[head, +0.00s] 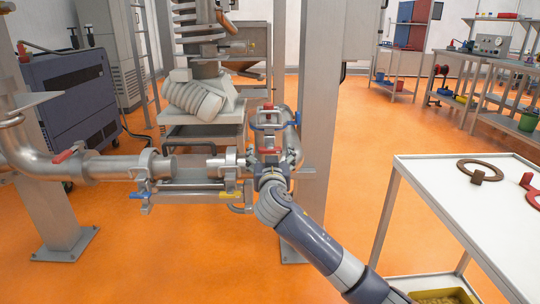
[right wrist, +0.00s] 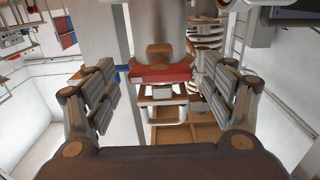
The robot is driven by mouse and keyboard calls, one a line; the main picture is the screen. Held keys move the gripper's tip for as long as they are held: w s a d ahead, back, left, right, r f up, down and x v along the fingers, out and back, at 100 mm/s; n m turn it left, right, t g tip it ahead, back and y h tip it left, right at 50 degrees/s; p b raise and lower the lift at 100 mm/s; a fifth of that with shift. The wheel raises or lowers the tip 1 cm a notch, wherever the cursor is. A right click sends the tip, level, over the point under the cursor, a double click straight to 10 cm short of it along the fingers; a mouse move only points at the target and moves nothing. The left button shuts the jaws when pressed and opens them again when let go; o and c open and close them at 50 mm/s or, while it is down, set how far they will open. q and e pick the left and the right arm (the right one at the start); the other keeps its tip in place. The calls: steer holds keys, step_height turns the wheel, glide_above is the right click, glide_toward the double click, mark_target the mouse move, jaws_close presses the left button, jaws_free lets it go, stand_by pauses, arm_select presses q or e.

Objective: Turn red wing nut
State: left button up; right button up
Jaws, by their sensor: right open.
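A red wing nut (head: 268,151) sits on the steel pipe fitting in the middle of the head view. In the right wrist view the red wing nut (right wrist: 160,74) shows as a wide red bar with a rounded brown end above it. My right gripper (head: 270,160) is at the fitting, with its fingers around the lower red part. In the right wrist view my right gripper (right wrist: 158,88) is open, with one finger on each side of the red bar and a visible gap to each. Contact is not visible. My left gripper is not in view.
A second red part (head: 268,107) sits higher on the fitting. A horizontal pipe (head: 115,166) with a red handle (head: 64,156) lies left, above blue and yellow handles. A white table (head: 480,215) stands right. Orange floor is clear between.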

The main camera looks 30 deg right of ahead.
steer(key=shift+w+d, duration=0.25)
steer(key=shift+w, duration=0.15)
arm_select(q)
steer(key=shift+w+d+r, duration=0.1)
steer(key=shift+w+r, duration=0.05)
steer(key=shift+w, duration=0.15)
arm_select(e)
steer(key=c, duration=1)
steer(key=shift+c, duration=0.2)
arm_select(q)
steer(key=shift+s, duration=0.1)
